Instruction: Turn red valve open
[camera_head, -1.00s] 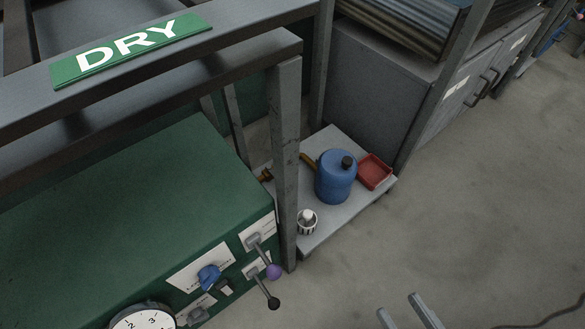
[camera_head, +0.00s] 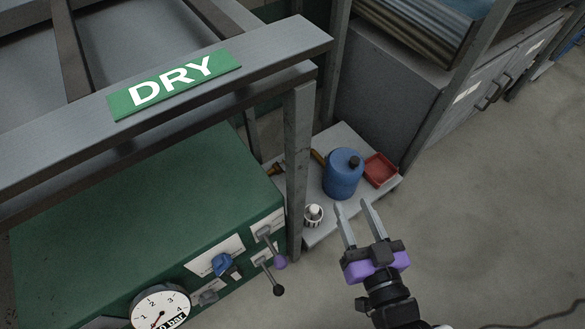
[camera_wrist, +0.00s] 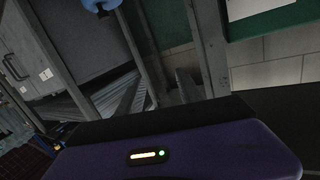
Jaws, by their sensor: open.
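No red valve shows in either view. The green machine (camera_head: 120,200) has a front panel with a blue knob (camera_head: 222,265), a lever with a purple ball (camera_head: 281,262) and a lever with a black ball (camera_head: 278,290). My gripper (camera_head: 352,204) is open and empty, to the right of these levers and apart from them, in front of the low grey shelf. In the wrist view, my purple gripper body (camera_wrist: 170,155) fills the bottom, and the grey fingers are hard to tell from the grey posts behind.
The low shelf (camera_head: 318,236) holds a blue canister (camera_head: 342,178), a red tray (camera_head: 380,170) and a small white container (camera_head: 313,215). A grey post (camera_head: 297,170) stands between machine and shelf. A pressure gauge (camera_head: 160,306) sits at lower left. Floor at right is mostly clear.

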